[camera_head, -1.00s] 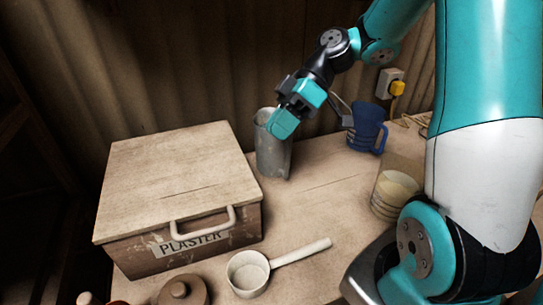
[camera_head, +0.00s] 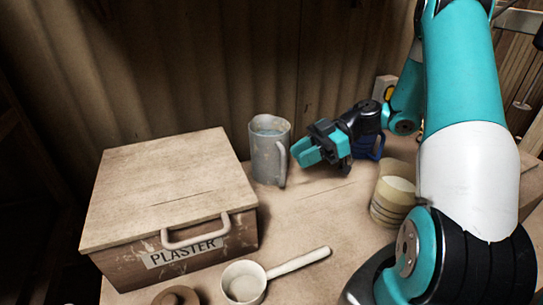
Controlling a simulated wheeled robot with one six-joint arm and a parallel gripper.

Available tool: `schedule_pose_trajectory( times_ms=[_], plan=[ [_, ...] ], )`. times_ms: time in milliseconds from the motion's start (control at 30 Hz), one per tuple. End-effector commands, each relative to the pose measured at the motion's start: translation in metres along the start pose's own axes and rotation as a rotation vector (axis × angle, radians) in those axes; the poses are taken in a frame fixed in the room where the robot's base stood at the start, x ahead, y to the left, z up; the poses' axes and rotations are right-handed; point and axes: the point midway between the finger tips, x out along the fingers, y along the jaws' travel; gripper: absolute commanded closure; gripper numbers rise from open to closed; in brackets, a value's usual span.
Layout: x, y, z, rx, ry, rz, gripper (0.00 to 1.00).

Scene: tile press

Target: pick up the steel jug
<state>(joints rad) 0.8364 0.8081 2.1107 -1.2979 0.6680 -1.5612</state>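The steel jug (camera_head: 268,154) is a grey metal vessel with bluish liquid in its top. It stands upright on the bench against the back wall, just right of the plaster box. Its handle (camera_head: 282,165) faces right and toward the front. A small gap shows between fingertips and handle. The fingers overlap in this view, so their opening is unclear. Nothing is seen held.
A wooden box labelled PLASTER (camera_head: 170,200) stands left of the jug. A white ladle (camera_head: 245,282) lies in front. A blue mug (camera_head: 366,147) is partly hidden behind my gripper. A cream cup (camera_head: 392,194) stands near my arm. Bare bench lies before the jug.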

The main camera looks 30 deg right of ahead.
Motion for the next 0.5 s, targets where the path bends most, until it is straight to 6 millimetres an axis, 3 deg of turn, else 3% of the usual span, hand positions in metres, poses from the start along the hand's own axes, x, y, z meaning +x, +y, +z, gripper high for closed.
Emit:
schedule_pose_trajectory(
  times_ms=[233,500],
  plan=[
    [0.037,0.001,0.003,0.003,0.002,-0.004,0.74],
    [0.044,0.001,0.004,0.001,0.0,-0.001,0.74]
  ],
)
